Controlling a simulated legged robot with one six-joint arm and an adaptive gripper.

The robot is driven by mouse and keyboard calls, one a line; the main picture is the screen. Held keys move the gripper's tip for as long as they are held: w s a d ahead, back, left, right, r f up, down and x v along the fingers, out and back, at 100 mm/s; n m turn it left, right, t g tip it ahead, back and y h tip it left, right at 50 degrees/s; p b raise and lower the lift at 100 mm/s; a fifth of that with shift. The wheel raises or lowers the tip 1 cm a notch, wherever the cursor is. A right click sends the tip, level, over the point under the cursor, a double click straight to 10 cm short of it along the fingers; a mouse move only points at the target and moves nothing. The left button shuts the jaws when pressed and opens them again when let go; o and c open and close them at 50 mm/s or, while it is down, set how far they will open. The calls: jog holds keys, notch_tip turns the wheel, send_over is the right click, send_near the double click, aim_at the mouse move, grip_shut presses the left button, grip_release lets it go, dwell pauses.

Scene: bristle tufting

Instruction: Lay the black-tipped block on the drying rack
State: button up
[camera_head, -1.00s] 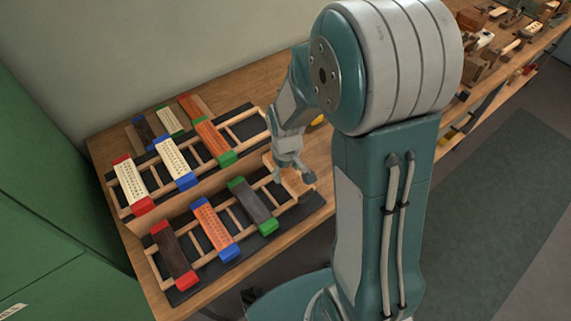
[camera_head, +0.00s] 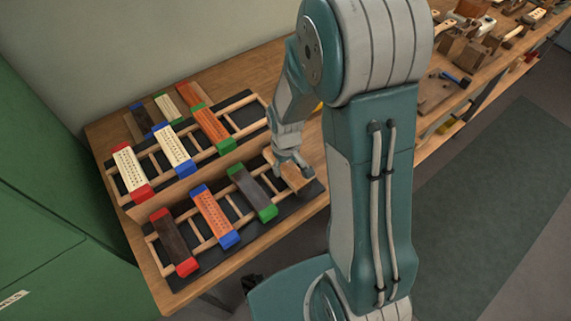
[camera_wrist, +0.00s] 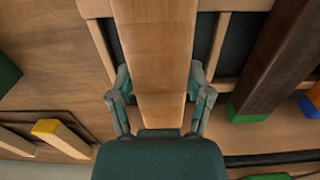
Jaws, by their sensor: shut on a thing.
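My gripper (camera_head: 289,160) is shut on a plain tan wooden block (camera_head: 296,178) at the right end of the front rack. In the wrist view my gripper (camera_wrist: 160,98) has one finger on each side of the block (camera_wrist: 155,45), which runs across the wooden rails (camera_wrist: 218,45). No black tip shows on it; its ends are partly hidden or out of frame. I cannot tell whether it touches the front rack (camera_head: 151,245). Left of it in the head view lies a dark block with green ends (camera_head: 252,190).
The front rack also holds a blue-ended orange block (camera_head: 215,217) and a red-ended dark block (camera_head: 174,242). The back rack (camera_head: 262,100) holds several coloured-end blocks. A yellow-ended block (camera_wrist: 62,138) shows in the wrist view. Tools lie on the bench at right.

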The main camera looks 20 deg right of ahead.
jog(key=shift+f, duration=0.35)
jog(key=o, duration=1.3)
jog(key=shift+r, duration=3.55)
jog(key=shift+r, duration=0.2)
jog(key=s+r+m+t, duration=0.1)
jog(key=s+r+t, duration=0.1)
jog(key=s+r, duration=0.2)
jog(key=s+r+m+t, duration=0.1)
jog(key=s+r, duration=0.4)
jog(key=r, duration=0.4)
jog(key=s+r+m+t, duration=0.1)
jog(key=s+r+t, duration=0.1)
jog(key=s+r, duration=0.3)
jog(key=shift+s+r+m+t, duration=0.15)
jog(key=shift+r+m+t, duration=0.15)
jog(key=shift+r, duration=0.65)
